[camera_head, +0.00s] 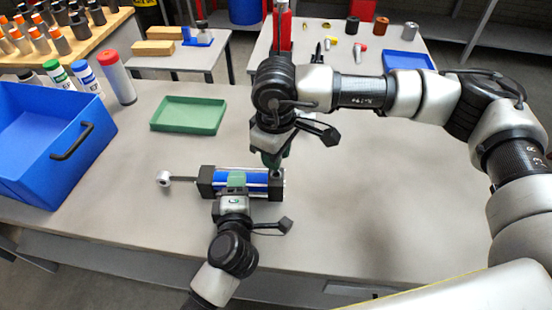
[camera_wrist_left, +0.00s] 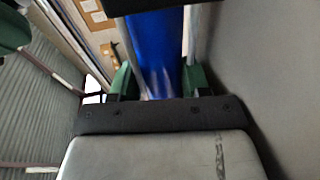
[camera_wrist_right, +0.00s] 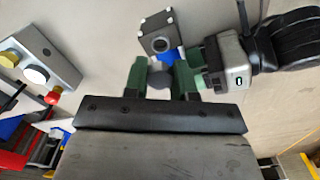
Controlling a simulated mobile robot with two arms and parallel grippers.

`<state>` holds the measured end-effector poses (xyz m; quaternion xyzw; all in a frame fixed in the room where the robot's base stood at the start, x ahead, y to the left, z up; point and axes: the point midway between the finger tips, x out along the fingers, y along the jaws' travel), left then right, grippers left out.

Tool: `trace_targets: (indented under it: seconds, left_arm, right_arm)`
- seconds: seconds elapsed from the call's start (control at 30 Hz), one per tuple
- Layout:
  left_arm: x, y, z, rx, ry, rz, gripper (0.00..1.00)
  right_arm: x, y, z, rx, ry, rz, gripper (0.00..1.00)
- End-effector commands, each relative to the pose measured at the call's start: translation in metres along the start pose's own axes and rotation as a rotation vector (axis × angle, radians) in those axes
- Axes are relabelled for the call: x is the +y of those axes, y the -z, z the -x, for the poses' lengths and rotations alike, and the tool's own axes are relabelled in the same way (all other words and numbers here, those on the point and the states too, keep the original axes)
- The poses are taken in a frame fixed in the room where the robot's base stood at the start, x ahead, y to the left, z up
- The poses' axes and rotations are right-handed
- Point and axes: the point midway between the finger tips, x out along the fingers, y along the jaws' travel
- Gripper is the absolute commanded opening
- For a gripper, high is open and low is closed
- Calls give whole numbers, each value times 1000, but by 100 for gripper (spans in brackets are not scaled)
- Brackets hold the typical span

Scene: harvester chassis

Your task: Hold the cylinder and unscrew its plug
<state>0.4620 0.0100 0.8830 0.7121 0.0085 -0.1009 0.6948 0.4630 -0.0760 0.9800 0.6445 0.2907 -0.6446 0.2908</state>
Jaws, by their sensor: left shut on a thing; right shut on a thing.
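The cylinder (camera_head: 207,182) lies level on the grey workbench, with a blue tube, black end blocks and a rod with a ring eye at the left. My left gripper (camera_head: 236,182) is shut around the blue tube, which also shows between its green fingers in the left wrist view (camera_wrist_left: 155,60). My right gripper (camera_head: 272,165) points down at the right end block. In the right wrist view its green fingers (camera_wrist_right: 160,78) are shut on a small grey plug (camera_wrist_right: 158,80).
A green tray (camera_head: 188,115) lies behind the cylinder. A blue bin (camera_head: 45,140) stands at the left, beside several bottles, one of them red-topped (camera_head: 117,80). The bench right of the cylinder is clear (camera_head: 370,190). A rear table holds small parts and a blue tray (camera_head: 408,60).

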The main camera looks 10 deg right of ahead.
Motion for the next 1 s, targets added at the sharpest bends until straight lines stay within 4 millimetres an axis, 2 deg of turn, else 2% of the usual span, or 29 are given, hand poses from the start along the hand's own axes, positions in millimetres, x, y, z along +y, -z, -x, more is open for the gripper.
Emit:
trace_targets:
  seconds: [0.1,0.33,0.37,0.53,0.87,1.0]
  left_arm:
    - [-3,0,0,1,7,-1,0]
    - [-3,0,0,1,7,-1,0]
    - [-3,0,0,1,7,-1,52]
    - [-3,0,0,1,6,-1,77]
    - [-5,0,1,1,11,-3,77]
    - [-6,0,8,1,13,-4,77]
  right_arm:
    - [0,0,14,0,-1,0,0]
    - [0,0,16,-1,0,0,0]
    - [0,0,16,-1,0,0,0]
    - [0,0,16,-1,0,0,0]
    - [0,0,16,-1,0,0,0]
    - [0,0,16,-1,0,0,0]
